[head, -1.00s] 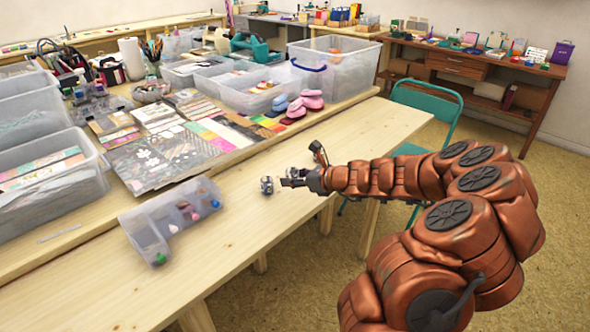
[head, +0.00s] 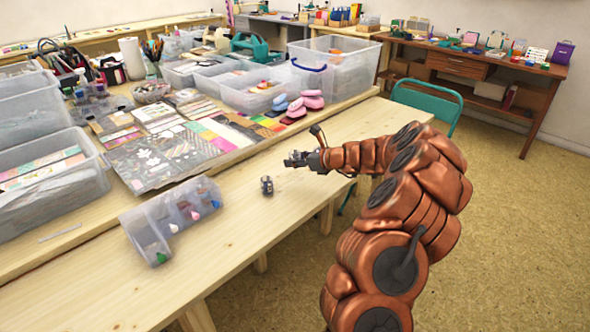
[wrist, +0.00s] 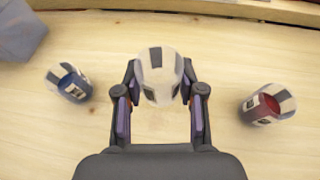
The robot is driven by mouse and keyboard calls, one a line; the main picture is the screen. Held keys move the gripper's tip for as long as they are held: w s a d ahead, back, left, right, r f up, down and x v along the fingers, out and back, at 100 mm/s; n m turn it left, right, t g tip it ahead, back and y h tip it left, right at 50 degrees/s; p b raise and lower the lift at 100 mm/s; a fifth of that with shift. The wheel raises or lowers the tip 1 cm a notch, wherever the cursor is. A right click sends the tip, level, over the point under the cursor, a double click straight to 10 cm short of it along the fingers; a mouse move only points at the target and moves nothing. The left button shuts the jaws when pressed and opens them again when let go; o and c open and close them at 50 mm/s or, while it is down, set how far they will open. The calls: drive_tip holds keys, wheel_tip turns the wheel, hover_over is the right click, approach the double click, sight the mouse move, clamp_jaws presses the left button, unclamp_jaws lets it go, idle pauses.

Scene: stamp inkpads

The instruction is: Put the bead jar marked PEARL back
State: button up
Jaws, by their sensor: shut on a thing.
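My gripper (head: 297,158) reaches over the wooden table in the head view. In the wrist view my gripper (wrist: 160,82) is shut on a jar (wrist: 158,72) with a pale, grey-striped top, held between both fingers. A blue jar (wrist: 69,83) is to its left and a red jar (wrist: 267,104) to its right, both apart from the fingers. In the head view one small dark jar (head: 267,186) stands on the table, nearer than the gripper. No jar's lettering is readable, so I cannot tell which is PEARL. A clear plastic holder (head: 160,212) with coloured pieces lies to the left.
Clear bins (head: 250,92), paper sheets and pink stampers (head: 312,98) fill the raised back part of the table. A teal chair (head: 428,103) stands behind my arm. The table's front strip (head: 215,250) is mostly bare.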

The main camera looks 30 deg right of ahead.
sight(296, 175)
wheel_tip(296, 175, down, 4)
drive_tip(key=shift+w+r+b, duration=0.1)
drive_tip(key=shift+r+b, duration=0.05)
drive_tip(key=shift+b, duration=0.15)
drive_tip(key=o, duration=1.1)
drive_tip(key=shift+o, duration=0.2)
drive_tip(key=shift+r, duration=0.1)
drive_tip(key=shift+s+d+r, duration=0.1)
drive_tip(key=shift+s+d, duration=0.05)
drive_tip(key=shift+s, duration=0.1)
drive_tip(key=p+v, duration=0.1)
drive_tip(key=v, duration=1)
drive_tip(key=shift+s, duration=0.2)
drive_tip(key=shift+r, duration=0.1)
